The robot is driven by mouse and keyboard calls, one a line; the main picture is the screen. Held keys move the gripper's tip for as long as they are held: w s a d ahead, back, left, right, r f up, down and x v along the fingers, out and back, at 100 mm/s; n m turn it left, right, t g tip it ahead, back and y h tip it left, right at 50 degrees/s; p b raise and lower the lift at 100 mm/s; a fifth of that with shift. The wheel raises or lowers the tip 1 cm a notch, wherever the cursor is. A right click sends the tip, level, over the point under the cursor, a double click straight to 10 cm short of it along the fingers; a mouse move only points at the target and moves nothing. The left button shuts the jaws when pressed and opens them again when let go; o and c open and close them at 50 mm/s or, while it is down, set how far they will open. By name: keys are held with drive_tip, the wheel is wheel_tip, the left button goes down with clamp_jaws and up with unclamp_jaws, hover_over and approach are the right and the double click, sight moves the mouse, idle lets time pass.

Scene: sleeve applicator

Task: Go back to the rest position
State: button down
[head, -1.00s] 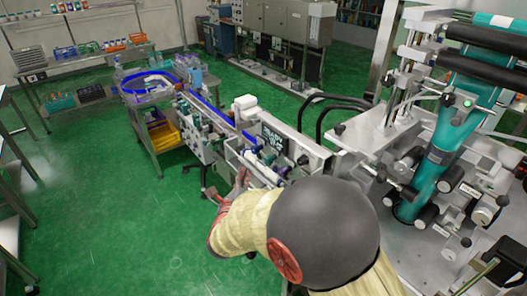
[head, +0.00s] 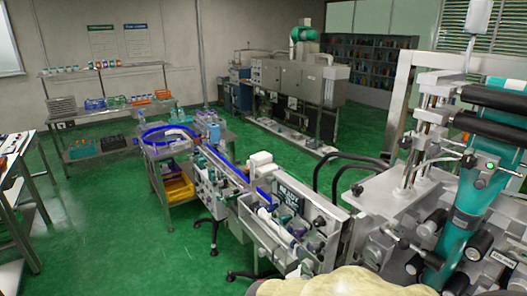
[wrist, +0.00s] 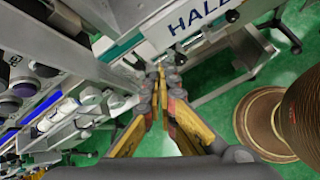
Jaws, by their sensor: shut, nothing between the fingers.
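My gripper (wrist: 161,74) shows in the wrist view with its fingertips together and nothing between them. It points down past the frame of the sleeve applicator, with green floor below and beyond it. In the head view only a cream-coloured part of my arm shows at the bottom edge, and the gripper is out of that picture. The sleeve applicator (head: 375,205), a grey metal machine with a teal sleeve roll path, stands at the right in the head view. Its conveyor (head: 232,170) with blue rails runs toward the back left.
Close to my gripper, a metal panel (wrist: 165,28) with lettering lies ahead and dark knobs (wrist: 22,88) lie to the left. A brown round object (wrist: 262,122) is at the right. A rotary table (head: 165,150) stands at the conveyor's far end. The left floor (head: 100,235) is clear.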

drive_tip(key=s+r+m+g+y+b, duration=0.1)
drive_tip(key=s+m+g+y+b, duration=0.4)
drive_tip(key=s+m, duration=0.9)
wheel_tip(320, 180, up, 6)
drive_tip(key=s+d+m+t+y+b, duration=0.2)
drive_tip(key=m+t+y, duration=0.1)
drive_tip(key=m+t, duration=0.1)
drive_tip(key=shift+s+m+t, duration=0.3)
drive_tip(key=shift+s+t, duration=0.1)
drive_tip(key=shift+t, duration=0.4)
